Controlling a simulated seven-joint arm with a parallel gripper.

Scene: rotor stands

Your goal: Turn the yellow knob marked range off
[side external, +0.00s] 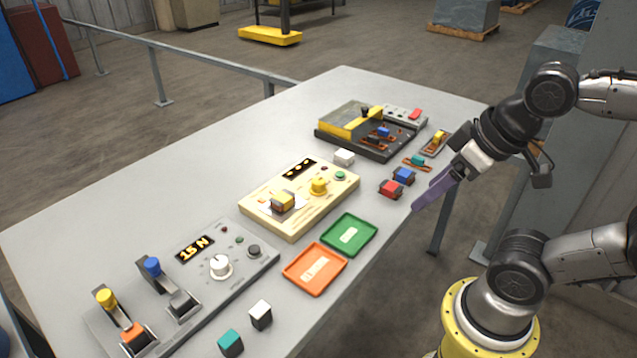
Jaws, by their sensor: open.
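A yellow rotary knob (319,187) sits on the right part of a beige panel (262,227) in the middle of the table. Its marking is too small to read, and I cannot tell its setting. A dark display (299,168) with yellow marks is behind it. A yellow block (283,201) sits on the same panel, left of the knob. My gripper (418,205) has purple fingers pointing down and left. It is open, with nothing seen between the fingers. It is near the table's right edge, well apart from the knob.
A grey panel (215,292) at front left has a white knob (221,266) and two levers. Green (372,238) and orange (341,265) trays lie in front of the beige panel. Red (390,189) and blue (403,176) blocks stand near my gripper. A dark tray (350,145) stands at the back.

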